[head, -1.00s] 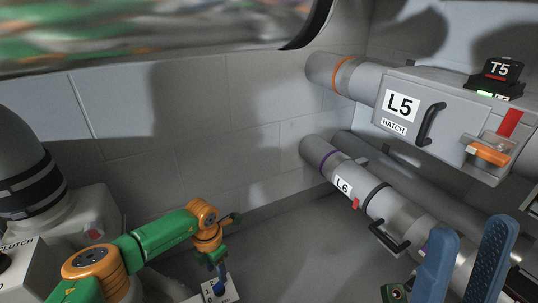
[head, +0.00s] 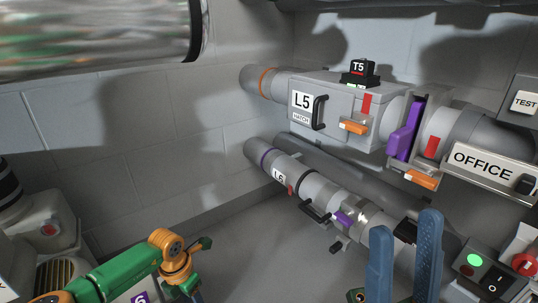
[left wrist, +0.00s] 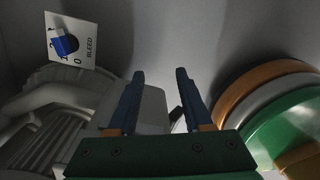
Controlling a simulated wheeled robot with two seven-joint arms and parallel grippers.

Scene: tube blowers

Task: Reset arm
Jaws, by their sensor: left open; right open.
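My right gripper (head: 405,265) stands at the bottom of the head view, right of centre. Its two blue fingers point up, are apart and have nothing between them. My left arm (head: 120,273), green and orange, reaches in from the lower left. Its gripper is hard to make out in the head view. In the left wrist view my left gripper (left wrist: 160,76) is open, with two dark blue fingers and nothing held between them. A white BLEED plate (left wrist: 72,40) with a blue knob (left wrist: 64,45) shows at the upper left there, apart from the fingers.
The L5 hatch box (head: 336,105) and T5 unit (head: 358,73) sit on the upper tube. The L6 tube (head: 320,188) runs below. An OFFICE sign (head: 490,166) and a switch box (head: 487,277) stand at the right. The grey floor between the arms looks clear.

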